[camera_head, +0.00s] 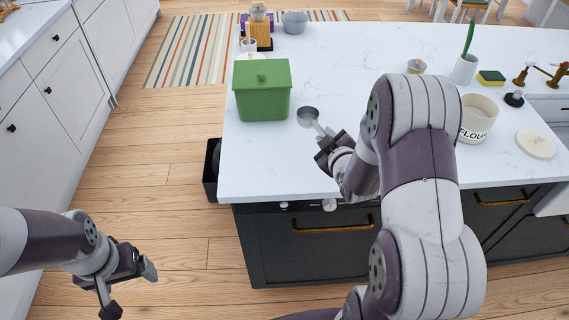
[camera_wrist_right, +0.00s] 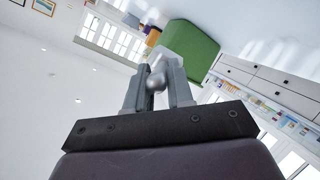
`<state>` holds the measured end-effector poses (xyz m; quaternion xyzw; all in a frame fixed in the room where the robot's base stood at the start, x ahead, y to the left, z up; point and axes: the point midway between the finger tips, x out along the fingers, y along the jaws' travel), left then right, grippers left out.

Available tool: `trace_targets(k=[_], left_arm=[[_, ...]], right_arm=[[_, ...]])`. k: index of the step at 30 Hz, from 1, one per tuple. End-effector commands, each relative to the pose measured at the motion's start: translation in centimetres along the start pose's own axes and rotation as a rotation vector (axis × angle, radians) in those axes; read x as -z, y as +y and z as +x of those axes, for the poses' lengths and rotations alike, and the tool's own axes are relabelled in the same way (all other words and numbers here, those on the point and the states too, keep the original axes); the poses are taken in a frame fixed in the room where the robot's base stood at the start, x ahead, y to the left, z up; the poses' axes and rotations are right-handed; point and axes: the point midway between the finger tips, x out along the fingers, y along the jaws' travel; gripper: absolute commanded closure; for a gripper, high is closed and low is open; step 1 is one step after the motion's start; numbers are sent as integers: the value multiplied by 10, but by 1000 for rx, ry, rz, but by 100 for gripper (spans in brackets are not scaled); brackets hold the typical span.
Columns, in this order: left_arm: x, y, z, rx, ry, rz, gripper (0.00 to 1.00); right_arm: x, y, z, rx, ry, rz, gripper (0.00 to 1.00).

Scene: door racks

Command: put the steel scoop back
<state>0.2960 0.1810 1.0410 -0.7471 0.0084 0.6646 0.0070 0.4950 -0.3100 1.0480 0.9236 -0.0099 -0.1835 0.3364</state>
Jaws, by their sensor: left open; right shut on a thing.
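The steel scoop (camera_head: 308,115) shows in the head view with its round bowl pointing away from me, near the counter's left front part. My right gripper (camera_head: 324,138) is shut on its handle. In the right wrist view the scoop (camera_wrist_right: 157,82) shows as a shiny rounded piece between the fingers of the right gripper (camera_wrist_right: 160,72). I cannot tell how high it is above the counter. My left gripper (camera_head: 131,289) is open and empty, over the wooden floor left of the island.
A green lidded box (camera_head: 262,103) stands left of the scoop. A flour canister (camera_head: 478,120) stands open at right, its pale lid (camera_head: 536,144) beside it. A dark open bin (camera_head: 211,168) is at the island's left end.

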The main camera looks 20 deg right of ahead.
Motion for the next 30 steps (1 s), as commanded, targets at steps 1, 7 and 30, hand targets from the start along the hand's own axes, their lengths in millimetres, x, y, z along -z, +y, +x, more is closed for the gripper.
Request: trace_targets(k=[1,7,30], left_arm=[[1,0,-7,0,1,0,14],[2,0,-14,0,1,0,14],[2,0,-12,0,0,0,14]], right_arm=[[7,-18,0,12,3,-2,100],[17,-79,3,6,2,-5,100],[-13,-128,20,-1,1,-1,100]])
